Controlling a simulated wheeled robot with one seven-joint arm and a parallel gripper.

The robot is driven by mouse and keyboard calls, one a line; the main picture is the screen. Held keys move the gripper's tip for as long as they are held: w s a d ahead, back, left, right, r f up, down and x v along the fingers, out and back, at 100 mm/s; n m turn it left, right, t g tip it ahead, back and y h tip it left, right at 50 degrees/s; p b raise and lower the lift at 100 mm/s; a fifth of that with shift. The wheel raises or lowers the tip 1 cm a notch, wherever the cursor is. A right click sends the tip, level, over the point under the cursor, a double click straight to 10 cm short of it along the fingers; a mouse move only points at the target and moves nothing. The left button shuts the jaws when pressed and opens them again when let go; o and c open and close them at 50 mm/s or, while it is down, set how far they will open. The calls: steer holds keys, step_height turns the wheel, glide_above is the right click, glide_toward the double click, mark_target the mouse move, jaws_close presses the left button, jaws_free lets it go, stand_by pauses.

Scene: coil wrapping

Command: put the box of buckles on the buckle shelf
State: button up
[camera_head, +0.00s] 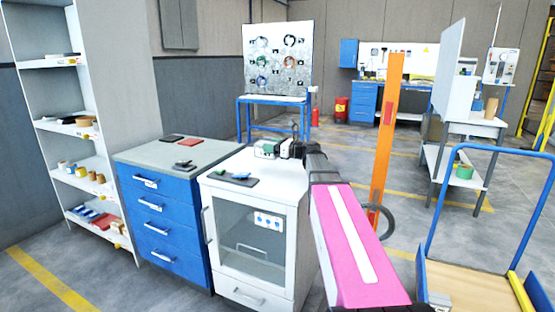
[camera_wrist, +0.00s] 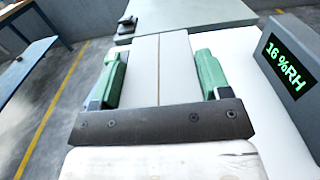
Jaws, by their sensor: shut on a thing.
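My gripper (camera_wrist: 160,72) is shut on a white box (camera_wrist: 160,50), with a green finger on each side of it. A thin seam runs along the top of the box. No buckles or writing show on it. In the head view my gripper (camera_head: 268,149) is over the back of the white glass-door cabinet (camera_head: 255,236); the box is too small to make out clearly there. A tall white shelf unit (camera_head: 92,145) stands at the far left, with small goods on several levels. I cannot tell which level is the buckle shelf.
A blue drawer cabinet (camera_head: 165,220) stands between the shelf unit and the glass-door cabinet. Dark pads and small tools lie on both tops. A display (camera_wrist: 286,62) reads 16 %RH close to the gripper's right. An orange post (camera_head: 386,140) and a cart (camera_head: 470,290) are at the right.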

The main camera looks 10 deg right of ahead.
steer(key=w+d+f, duration=0.2)
steer(key=w+d, duration=0.1)
steer(key=shift+w+f, duration=0.1)
steer(key=shift+f, duration=2.2)
steer(key=shift+f, duration=0.1)
steer(key=o, duration=1.2)
